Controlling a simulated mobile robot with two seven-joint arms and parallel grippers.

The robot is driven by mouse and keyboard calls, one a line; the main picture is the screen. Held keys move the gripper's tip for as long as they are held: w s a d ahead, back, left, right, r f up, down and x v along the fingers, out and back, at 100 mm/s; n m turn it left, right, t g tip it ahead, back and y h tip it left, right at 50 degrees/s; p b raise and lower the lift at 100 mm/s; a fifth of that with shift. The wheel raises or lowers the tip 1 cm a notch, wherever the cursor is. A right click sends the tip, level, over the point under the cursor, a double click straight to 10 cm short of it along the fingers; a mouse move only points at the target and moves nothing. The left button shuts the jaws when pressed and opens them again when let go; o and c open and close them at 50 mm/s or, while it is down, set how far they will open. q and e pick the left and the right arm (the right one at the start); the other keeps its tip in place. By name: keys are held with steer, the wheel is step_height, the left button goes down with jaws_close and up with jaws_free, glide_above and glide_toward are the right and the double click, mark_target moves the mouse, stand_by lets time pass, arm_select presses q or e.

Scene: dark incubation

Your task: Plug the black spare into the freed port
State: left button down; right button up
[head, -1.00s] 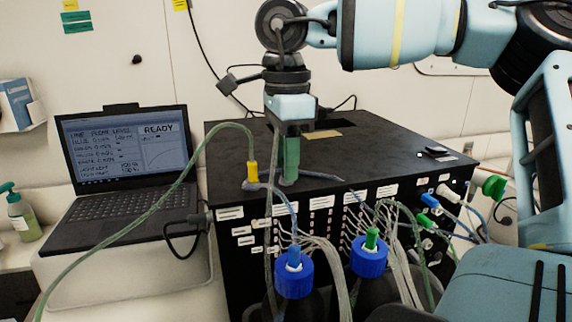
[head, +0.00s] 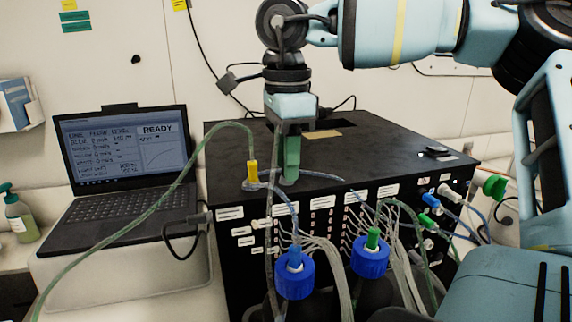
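My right gripper (head: 291,172) points straight down over the front edge of the dark box (head: 350,160). Its narrow green finger part is seen nearly edge-on, so whether it is open, shut or holding something cannot be told. A yellow plug (head: 252,172) on a green tube stands upright just left of it, by the box's front edge. A small black object (head: 438,152) lies on the box's top at the right; I cannot tell whether it is the black spare. The front panel carries labelled rows of tube ports (head: 322,228); I cannot pick out the freed one. My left gripper is not in view.
Two bottles with blue caps (head: 294,279) (head: 370,259) stand before the panel among many thin tubes. Blue plugs (head: 430,200) and a green plug (head: 494,187) are at the box's right. A laptop (head: 125,170) stands left. Much of the box's top is clear.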

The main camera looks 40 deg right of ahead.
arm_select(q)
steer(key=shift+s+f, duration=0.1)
arm_select(e)
steer(key=shift+c, duration=0.2)
jaws_close()
steer(key=shift+r, duration=0.1)
